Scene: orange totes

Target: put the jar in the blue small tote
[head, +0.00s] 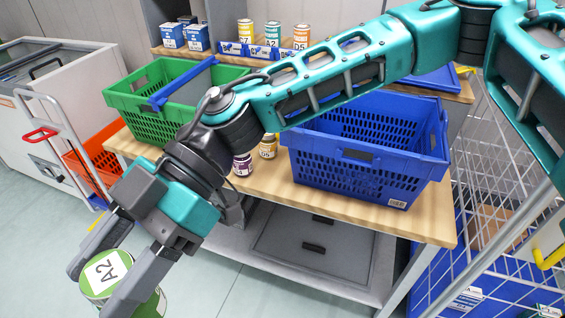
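The arm from the right is my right arm; it crosses the head view to the lower left. Its gripper (96,290) is shut on a green jar (103,272) with a white "A2" label on its top. The fingers lie on either side of the jar, with floor behind it; its lower part is cut off by the frame edge. The blue small tote (357,155) stands on the wooden table, right of the gripper; its visible inside looks empty, partly hidden by my arm. My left gripper is not in view.
A green tote (140,122) with a blue bar across it stands on the table's left. A purple jar (242,166) and a yellow jar (268,148) stand between the totes. Cans and boxes line the back shelf (170,51). A wire cage (495,200) is at right.

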